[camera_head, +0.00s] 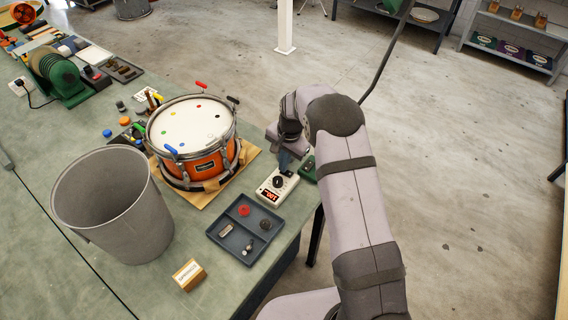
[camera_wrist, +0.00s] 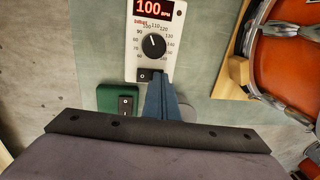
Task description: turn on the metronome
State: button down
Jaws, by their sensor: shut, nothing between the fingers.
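The metronome (camera_head: 266,190) is a white box at the bench's right edge, with a black dial and a lit red display. In the wrist view the metronome (camera_wrist: 134,36) shows 100 on its display, a ring of numbers around the dial (camera_wrist: 154,44), and a small black rocker switch (camera_wrist: 145,76) at its near edge. My gripper (camera_head: 283,168) points down over the metronome's far end. In the wrist view my gripper's blue fingers (camera_wrist: 157,80) are shut and empty, their tips right beside the switch and partly covering it. I cannot tell whether they touch.
A green box (camera_head: 308,168) with a black switch stands close beside the metronome. An orange drum (camera_head: 203,170) sits on a wooden board to the left. A dark compartment tray (camera_head: 218,241) with small parts and a grey bin (camera_head: 160,225) are nearer.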

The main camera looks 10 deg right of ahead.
aim_at(289, 173)
jog(key=shift+s+d, duration=0.2)
jog(key=shift+s, duration=0.05)
jog(key=shift+s+d+r, duration=0.1)
jog(key=shift+s+d, duration=0.25)
jog(key=shift+d, duration=0.05)
notch_tip(289, 173, up, 5)
jog(key=p, duration=0.4)
jog(key=shift+s+d, duration=0.1)
jog(key=shift+d+r+b, duration=0.1)
jog(key=shift+r+b, duration=0.05)
jog(key=shift+b, duration=0.7)
notch_tip(289, 173, up, 9)
jog(key=b, duration=0.2)
jog(key=shift+s+d+f+b, duration=0.2)
jog(key=shift+s+d+b, duration=0.15)
jog(key=shift+s+b, duration=0.1)
jog(key=shift+f, duration=0.1)
